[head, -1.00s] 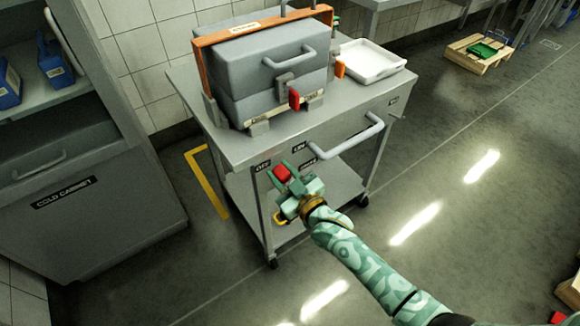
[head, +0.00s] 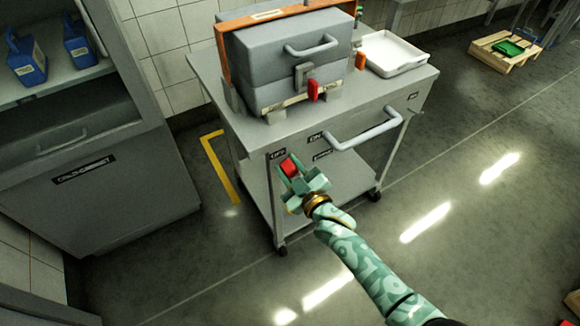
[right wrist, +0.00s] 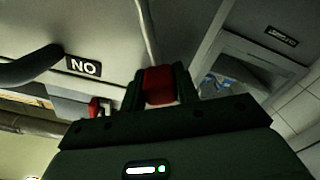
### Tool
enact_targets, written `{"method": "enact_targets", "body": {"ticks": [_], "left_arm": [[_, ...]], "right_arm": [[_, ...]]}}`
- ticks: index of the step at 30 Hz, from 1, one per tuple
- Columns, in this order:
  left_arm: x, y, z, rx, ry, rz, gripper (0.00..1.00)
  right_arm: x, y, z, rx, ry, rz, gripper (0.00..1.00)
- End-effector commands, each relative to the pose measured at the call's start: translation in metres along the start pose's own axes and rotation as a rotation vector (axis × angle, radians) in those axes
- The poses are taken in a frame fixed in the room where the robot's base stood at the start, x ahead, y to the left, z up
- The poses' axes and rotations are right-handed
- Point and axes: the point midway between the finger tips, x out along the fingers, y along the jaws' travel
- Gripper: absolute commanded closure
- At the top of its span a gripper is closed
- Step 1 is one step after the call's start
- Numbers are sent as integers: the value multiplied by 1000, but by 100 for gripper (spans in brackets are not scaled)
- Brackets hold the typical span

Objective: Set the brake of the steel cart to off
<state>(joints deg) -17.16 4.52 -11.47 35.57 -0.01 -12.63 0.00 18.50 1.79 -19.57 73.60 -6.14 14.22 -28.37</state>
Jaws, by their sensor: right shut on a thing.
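The steel cart (head: 225,122) stands in the middle of the head view. Its front panel bears an OFF label (head: 278,154) on the left and an ON label (head: 315,136) to the right, with a further small label below ON. The red brake handle (head: 289,167) is just below and right of the OFF label. My right gripper (head: 291,172) is shut on it. In the right wrist view the red handle (right wrist: 158,85) sits between the dark fingers, and the ON label (right wrist: 84,67) is off to the left. The lever's pivot is hidden. My left gripper is out of view.
A grey case (head: 275,60) with a red latch and a white tray (head: 395,52) are on the cart top. A push handle (head: 365,135) juts out right of my gripper. A cold cabinet (head: 100,190) stands left. Floor in front is clear.

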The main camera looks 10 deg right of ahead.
Motion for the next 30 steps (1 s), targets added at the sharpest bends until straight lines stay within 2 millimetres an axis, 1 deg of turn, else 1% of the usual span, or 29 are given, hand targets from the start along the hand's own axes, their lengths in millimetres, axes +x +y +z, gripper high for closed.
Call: {"method": "enact_targets", "body": {"ticks": [1, 2, 3, 4, 13, 17, 20, 24, 27, 30], "left_arm": [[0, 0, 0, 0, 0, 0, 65], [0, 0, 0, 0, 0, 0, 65], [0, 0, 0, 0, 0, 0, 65], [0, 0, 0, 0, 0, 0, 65], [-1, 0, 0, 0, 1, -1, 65], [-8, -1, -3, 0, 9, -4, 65], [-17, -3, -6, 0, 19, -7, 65], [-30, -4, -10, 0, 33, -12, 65], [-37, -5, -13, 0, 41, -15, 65], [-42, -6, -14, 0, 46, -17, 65]], "right_arm": [[-1, -2, 2, -8, -5, -5, 100], [-1, -2, 2, -8, -5, -5, 61], [-1, -2, 2, -7, -5, -5, 50], [-1, -2, 2, -7, -5, -5, 47], [-2, -1, 0, -4, -3, -3, 47], [-17, 0, -2, -4, -2, -2, 47], [-40, 1, -3, -6, -3, -3, 47], [-79, 2, -4, -6, -3, -3, 47], [-106, 1, -3, -6, -3, -3, 47], [-129, 1, -2, -5, -3, -4, 47]]}}
